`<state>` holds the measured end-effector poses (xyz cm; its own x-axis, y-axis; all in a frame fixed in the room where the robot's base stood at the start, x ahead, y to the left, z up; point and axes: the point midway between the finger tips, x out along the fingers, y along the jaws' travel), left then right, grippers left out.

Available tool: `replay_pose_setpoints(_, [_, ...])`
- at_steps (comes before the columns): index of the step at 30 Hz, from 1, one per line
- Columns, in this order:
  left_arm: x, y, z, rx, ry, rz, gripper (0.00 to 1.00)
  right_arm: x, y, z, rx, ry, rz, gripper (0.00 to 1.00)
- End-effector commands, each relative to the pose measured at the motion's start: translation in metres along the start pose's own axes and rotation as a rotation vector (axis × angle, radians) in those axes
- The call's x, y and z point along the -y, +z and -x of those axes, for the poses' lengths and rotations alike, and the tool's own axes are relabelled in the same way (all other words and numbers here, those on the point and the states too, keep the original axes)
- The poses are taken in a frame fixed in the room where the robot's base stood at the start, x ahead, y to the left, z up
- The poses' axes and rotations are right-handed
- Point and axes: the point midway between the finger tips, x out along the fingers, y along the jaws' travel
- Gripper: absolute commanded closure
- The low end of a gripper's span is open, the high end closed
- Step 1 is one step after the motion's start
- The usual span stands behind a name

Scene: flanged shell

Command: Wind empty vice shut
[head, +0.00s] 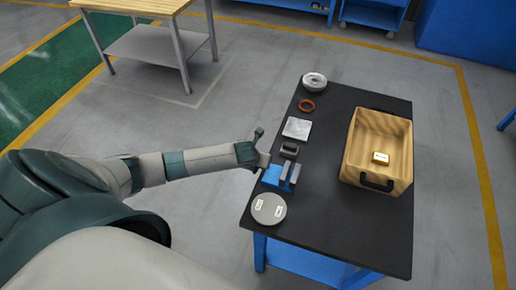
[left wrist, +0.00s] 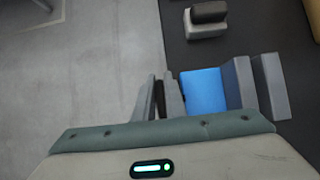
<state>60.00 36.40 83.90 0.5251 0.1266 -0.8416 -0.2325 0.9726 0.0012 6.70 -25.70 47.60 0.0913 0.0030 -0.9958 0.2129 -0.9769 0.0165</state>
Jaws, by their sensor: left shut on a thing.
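The vice is blue with two grey jaws; its blue body (head: 273,175) sits on the left edge of the black table, and it also shows in the left wrist view (left wrist: 203,90). The jaws (left wrist: 238,84) stand upright with a narrow gap between them, and I see nothing held there. My left gripper (head: 261,160) is at the vice's left side, off the table edge. In the left wrist view its fingers (left wrist: 160,90) are shut on a dark upright piece, seemingly the vice handle, mostly hidden between them. My right gripper is not in view.
A round grey disc (head: 268,208) lies in front of the vice. Behind it stand a small dark-topped block (head: 289,150), a grey square plate (head: 297,128), an orange ring (head: 306,105) and a flanged round part (head: 314,81). A tan crate (head: 352,160) holding a small box is at right.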

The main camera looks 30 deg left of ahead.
Motion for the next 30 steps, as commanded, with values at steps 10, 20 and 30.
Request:
replay_pose_setpoints(10, [-0.001, 0.004, -0.01, -0.287, 0.003, 0.003, 1.0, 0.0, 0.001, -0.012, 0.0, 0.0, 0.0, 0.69])
replay_pose_setpoints(20, [0.0, -0.004, -0.021, -0.584, -0.001, 0.005, 1.0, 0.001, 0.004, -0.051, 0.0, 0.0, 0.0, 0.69])
replay_pose_setpoints(30, [0.0, -0.007, -0.024, -0.805, -0.002, 0.004, 1.0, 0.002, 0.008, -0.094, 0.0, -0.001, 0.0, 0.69])
